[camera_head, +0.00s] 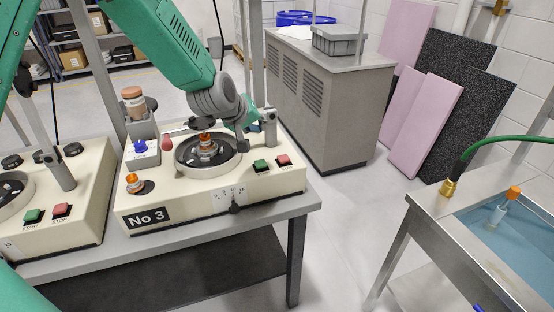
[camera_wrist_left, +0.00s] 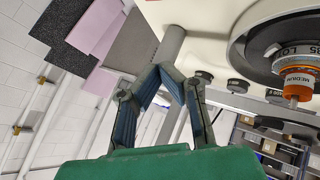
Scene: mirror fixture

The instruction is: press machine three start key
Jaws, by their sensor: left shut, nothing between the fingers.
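Machine No 3 (camera_head: 180,203) is a cream box on a grey bench in the head view. Its green start key (camera_head: 261,166) is on the front right, just left of the red stop key (camera_head: 284,160). My left gripper (camera_head: 242,143) is above the machine's right part, behind the green key and apart from it. In the left wrist view its fingertips (camera_wrist_left: 158,72) meet with nothing between them, near a grey post (camera_wrist_left: 173,42). The keys do not show in the wrist view. My right gripper is not in view.
A round dark plate (camera_head: 186,161) on the machine carries an orange-and-white item (camera_head: 206,146). The grey post (camera_head: 270,128) stands behind the keys. A second machine (camera_head: 85,218) with its own green and red keys is to the left. Right of the bench is open floor (camera_head: 335,215).

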